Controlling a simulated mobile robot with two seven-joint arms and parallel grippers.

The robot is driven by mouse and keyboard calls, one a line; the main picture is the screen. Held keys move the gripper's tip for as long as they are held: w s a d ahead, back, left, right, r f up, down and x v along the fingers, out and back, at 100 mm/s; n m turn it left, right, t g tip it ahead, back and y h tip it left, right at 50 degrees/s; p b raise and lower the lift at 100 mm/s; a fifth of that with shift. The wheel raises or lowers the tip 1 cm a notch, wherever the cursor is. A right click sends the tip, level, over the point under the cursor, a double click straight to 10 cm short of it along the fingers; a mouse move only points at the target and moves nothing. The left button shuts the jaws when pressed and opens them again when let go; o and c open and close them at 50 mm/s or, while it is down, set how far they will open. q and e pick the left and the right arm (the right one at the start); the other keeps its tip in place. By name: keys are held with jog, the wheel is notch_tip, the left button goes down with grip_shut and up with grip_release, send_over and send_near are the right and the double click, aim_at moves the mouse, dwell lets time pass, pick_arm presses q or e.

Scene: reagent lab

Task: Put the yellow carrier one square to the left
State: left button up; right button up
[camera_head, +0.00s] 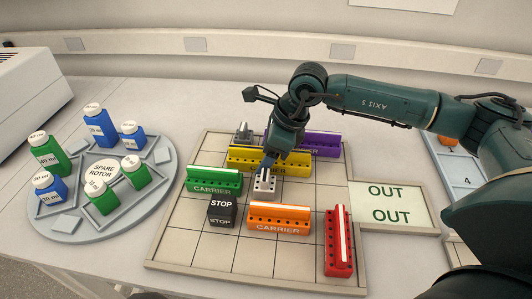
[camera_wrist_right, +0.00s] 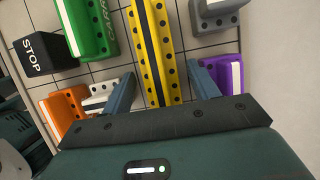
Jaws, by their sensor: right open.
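The yellow carrier (camera_head: 240,160) is a long holed block lying across several squares of the gridded board (camera_head: 175,222), behind the green and orange carriers. My right gripper (camera_head: 272,158) is over its right part and hides some of it. In the right wrist view the yellow carrier (camera_wrist_right: 157,45) runs between the two spread fingers of the right gripper (camera_wrist_right: 163,86). The fingers are open, one on each side of it; whether they touch it I cannot tell. My left gripper is in neither view.
Near the yellow carrier are a green carrier (camera_head: 213,181), a purple carrier (camera_head: 320,144), a grey block (camera_head: 243,133) and a pale grey block (camera_head: 264,185). A black STOP block (camera_head: 221,212), an orange carrier (camera_head: 279,218) and a red carrier (camera_head: 339,242) stand in front. Front-left squares are bare.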

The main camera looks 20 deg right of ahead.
jog(key=b+v, duration=0.1)
jog(key=v, duration=1.1)
jog(key=shift+s+r, duration=0.1)
jog(key=shift+s, duration=0.05)
